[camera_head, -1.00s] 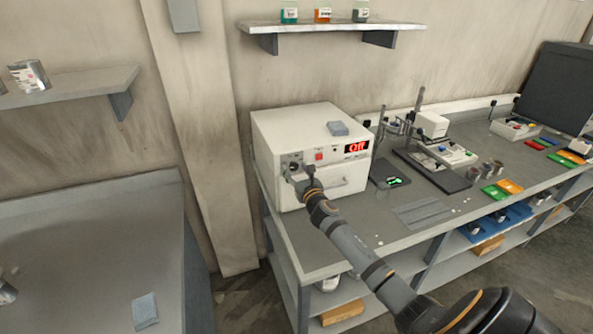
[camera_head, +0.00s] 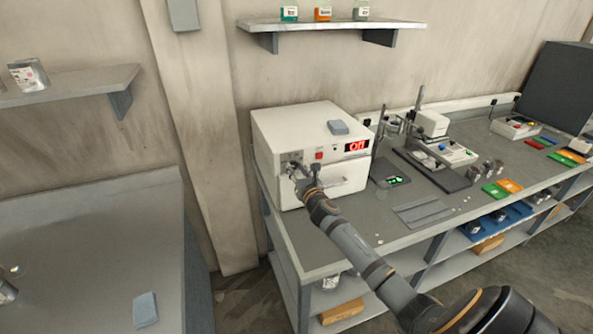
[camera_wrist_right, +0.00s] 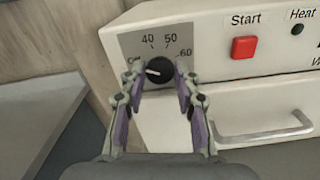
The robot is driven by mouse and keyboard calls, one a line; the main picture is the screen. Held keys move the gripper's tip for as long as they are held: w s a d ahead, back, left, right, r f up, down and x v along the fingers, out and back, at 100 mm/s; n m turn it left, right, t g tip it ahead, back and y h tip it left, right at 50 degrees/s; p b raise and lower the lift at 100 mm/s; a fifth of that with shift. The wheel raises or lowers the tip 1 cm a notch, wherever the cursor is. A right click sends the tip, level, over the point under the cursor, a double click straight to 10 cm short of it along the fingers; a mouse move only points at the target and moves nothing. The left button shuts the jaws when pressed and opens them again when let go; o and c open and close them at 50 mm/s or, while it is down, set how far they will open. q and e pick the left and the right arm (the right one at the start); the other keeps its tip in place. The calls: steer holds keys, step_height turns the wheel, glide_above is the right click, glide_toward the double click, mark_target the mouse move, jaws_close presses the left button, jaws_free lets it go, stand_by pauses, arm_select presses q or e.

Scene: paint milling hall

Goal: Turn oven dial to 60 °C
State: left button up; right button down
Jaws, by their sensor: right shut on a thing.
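The white oven (camera_head: 300,135) stands on the left end of the grey bench, and its red display (camera_head: 357,147) reads "Off". In the right wrist view the black round dial (camera_wrist_right: 157,71) sits on a grey scale plate with marks 40, 50 and 60. A white pointer line on the dial points left, toward the partly hidden Off mark. My right gripper (camera_wrist_right: 155,80) is shut on the dial, one finger on each side. In the head view the same gripper (camera_head: 299,174) is at the oven's front left. My left gripper is not in view.
A red Start button (camera_wrist_right: 244,47) and the door handle (camera_wrist_right: 262,130) are right of the dial. A balance and a stand are farther right. The wall shelf (camera_head: 330,27) hangs above.

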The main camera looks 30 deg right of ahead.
steer(key=m, duration=0.3)
steer(key=shift+m, duration=0.3)
steer(key=m+b, duration=0.1)
steer(key=m, duration=0.2)
steer(key=shift+f+m, duration=0.1)
steer(key=shift+m, duration=0.2)
steer(key=m+b, duration=0.2)
steer(key=m, duration=0.4)
steer(key=m+b, duration=0.1)
steer(key=m, duration=0.3)
steer(key=shift+f+b, duration=0.1)
steer(key=shift+b, duration=0.3)
steer(key=m+b, duration=0.1)
steer(key=m, duration=0.2)
steer(key=shift+m+b, duration=0.3)
steer(key=shift+b, duration=0.05)
steer(key=m+b, duration=0.1)
steer(key=m, duration=0.2)
steer(key=shift+m+b, duration=0.3)
steer(key=shift+b, duration=0.05)
steer(key=shift+m+b, duration=0.65)
steer(key=shift+m, duration=1.25)
